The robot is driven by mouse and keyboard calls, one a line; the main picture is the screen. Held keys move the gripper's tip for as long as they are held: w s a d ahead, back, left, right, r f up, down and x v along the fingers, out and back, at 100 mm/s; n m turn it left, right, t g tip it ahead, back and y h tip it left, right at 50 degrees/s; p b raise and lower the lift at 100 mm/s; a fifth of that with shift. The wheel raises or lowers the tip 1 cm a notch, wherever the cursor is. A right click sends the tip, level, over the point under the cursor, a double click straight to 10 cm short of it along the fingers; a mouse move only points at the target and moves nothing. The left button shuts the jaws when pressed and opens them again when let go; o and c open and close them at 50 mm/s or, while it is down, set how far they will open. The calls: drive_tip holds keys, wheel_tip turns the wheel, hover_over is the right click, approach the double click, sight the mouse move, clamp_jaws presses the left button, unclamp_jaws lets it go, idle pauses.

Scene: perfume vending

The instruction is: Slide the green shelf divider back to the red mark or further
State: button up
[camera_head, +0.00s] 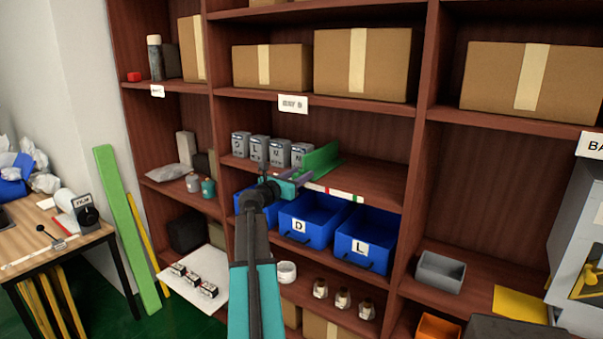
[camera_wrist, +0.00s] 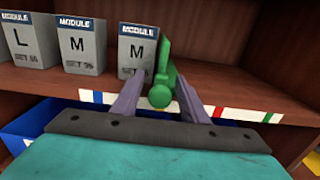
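The green shelf divider (camera_head: 322,158) stands upright on the middle shelf, right of a row of grey modules (camera_head: 258,148). In the wrist view the divider (camera_wrist: 165,52) is seen nearly edge-on, with a round green knob (camera_wrist: 160,93) at its front. My gripper (camera_head: 300,178) is at the shelf's front edge. Its fingers (camera_wrist: 160,88) are apart on either side of the knob, with what look like narrow gaps. The red mark (camera_wrist: 218,111) is on the shelf's front strip, right of the divider; a green mark (camera_wrist: 267,117) lies further right.
The rightmost module (camera_wrist: 137,48) stands close to the divider's left side. Bare shelf (camera_head: 372,178) lies to the divider's right, up to a wooden upright. Blue bins (camera_head: 312,220) sit just below the shelf edge, under my gripper.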

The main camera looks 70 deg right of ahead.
drive_tip(key=shift+s+d, duration=0.15)
drive_tip(key=shift+d, duration=0.5)
clamp_jaws()
drive_tip(key=shift+s, duration=0.15)
